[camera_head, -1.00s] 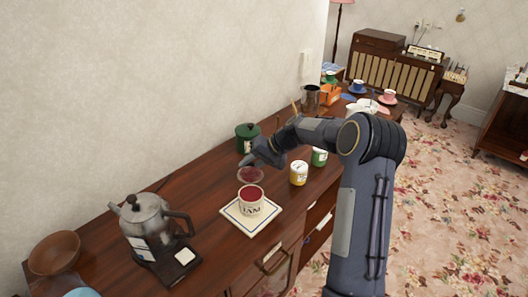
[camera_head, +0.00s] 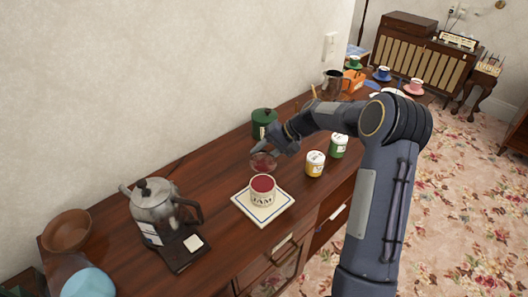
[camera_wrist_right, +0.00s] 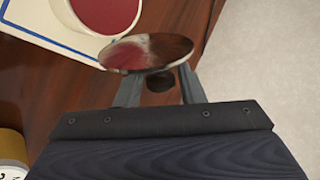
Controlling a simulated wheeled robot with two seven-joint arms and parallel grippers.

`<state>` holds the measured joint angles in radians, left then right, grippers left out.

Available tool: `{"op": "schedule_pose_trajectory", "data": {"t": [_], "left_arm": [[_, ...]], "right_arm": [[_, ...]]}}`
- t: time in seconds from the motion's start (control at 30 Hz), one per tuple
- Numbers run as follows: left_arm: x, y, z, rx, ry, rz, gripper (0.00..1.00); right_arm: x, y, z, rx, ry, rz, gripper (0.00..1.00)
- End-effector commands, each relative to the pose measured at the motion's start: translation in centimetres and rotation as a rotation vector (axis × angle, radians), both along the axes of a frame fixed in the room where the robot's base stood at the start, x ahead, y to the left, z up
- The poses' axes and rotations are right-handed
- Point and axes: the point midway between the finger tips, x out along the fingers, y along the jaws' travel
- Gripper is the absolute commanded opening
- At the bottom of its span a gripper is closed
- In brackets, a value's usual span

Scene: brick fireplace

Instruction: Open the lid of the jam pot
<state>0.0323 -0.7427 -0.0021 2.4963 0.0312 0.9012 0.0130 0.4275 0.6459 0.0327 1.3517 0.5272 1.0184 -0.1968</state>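The white jam pot (camera_head: 262,197) stands upright and uncovered on a cream, blue-edged tile (camera_head: 282,215), with dark red jam showing at its top. It also shows in the right wrist view (camera_wrist_right: 107,14). Its round, shiny, reddish-looking lid (camera_head: 262,161) is off the pot, just behind it toward the wall in the head view. In the right wrist view the lid (camera_wrist_right: 147,53) sits at my right gripper (camera_wrist_right: 160,83), its dark knob between the two fingers. My right fingers appear closed on that knob. My left gripper is not in view.
A yellow jar (camera_head: 315,166) and a green-labelled jar (camera_head: 338,147) stand right of the pot. A dark green canister (camera_head: 264,122) stands behind near the wall. A metal coffee pot (camera_head: 155,203) is at the left. The wooden top (camera_head: 205,178) between is clear.

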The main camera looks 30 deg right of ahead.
Motion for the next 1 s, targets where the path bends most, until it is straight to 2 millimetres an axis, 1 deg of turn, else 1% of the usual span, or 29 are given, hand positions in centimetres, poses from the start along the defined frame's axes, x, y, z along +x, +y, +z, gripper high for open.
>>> {"op": "schedule_pose_trajectory", "data": {"t": [0.03,0.07,0.3,0.43,0.8,1.0], "left_arm": [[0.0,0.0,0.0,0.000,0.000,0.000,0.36],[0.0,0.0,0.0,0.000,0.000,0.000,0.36],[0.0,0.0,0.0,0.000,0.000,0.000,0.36],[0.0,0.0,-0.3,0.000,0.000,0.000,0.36],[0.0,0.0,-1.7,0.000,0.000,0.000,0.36],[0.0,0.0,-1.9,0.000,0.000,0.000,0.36]], "right_arm": [[0.0,0.0,0.0,0.000,0.000,0.000,0.42],[0.0,0.0,0.0,0.000,-0.001,-0.001,0.44],[0.0,-0.1,0.1,-0.001,-0.002,-0.001,0.44],[-0.2,-0.6,0.6,-0.002,-0.005,-0.004,0.44],[-2.2,-4.3,4.6,-0.002,-0.003,-0.004,0.44],[-2.6,-4.9,5.5,-0.001,-0.001,-0.001,0.44]]}}
